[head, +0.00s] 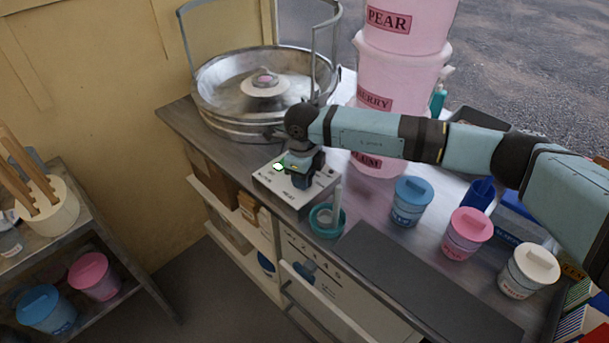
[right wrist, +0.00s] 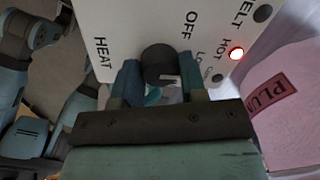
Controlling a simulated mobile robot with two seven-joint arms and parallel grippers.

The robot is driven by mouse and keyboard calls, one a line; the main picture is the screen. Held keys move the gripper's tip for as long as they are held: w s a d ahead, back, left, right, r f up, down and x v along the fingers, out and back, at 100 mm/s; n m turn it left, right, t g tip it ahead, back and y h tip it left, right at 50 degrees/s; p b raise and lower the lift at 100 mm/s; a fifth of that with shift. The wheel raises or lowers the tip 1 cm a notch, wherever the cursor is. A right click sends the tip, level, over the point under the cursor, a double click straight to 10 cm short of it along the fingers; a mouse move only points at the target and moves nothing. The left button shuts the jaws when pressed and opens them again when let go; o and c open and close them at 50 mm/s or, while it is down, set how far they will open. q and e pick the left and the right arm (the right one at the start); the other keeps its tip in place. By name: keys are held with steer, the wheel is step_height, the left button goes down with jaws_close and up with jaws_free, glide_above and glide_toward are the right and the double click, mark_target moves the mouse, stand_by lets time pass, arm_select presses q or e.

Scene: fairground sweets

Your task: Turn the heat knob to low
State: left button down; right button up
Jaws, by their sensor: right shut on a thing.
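The control box (head: 267,184) is a pale panel on the counter, in front of the metal spinner bowl. My right gripper (head: 299,172) reaches down onto its top and hides the knob there in the head view. In the right wrist view the dark round heat knob (right wrist: 160,62) sits between the two fingers of my right gripper (right wrist: 161,88), which is shut on it. The panel (right wrist: 128,22) reads HEAT, OFF and HOT, with a partly hidden label starting "LO" beside the knob. A red lamp (right wrist: 236,54) is lit by HOT. I cannot tell where the knob points. My left gripper is not in view.
The spinner bowl (head: 225,115) stands behind the box. Pink stacked tubs (head: 400,75) stand behind my right forearm. A teal cup (head: 322,222) stands close to the box's right front. Blue (head: 411,200), pink (head: 466,233) and white (head: 528,270) lidded jars stand further right. A dark mat (head: 420,283) lies in front.

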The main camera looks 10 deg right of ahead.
steer(key=shift+r, duration=0.1)
steer(key=o, duration=0.9)
steer(key=shift+o, duration=0.2)
steer(key=shift+r, duration=0.1)
step_height(320, 180, up, 14)
steer(key=shift+s+a+f+b, duration=0.2)
steer(key=shift+s+a+b, duration=0.05)
steer(key=shift+b, duration=0.05)
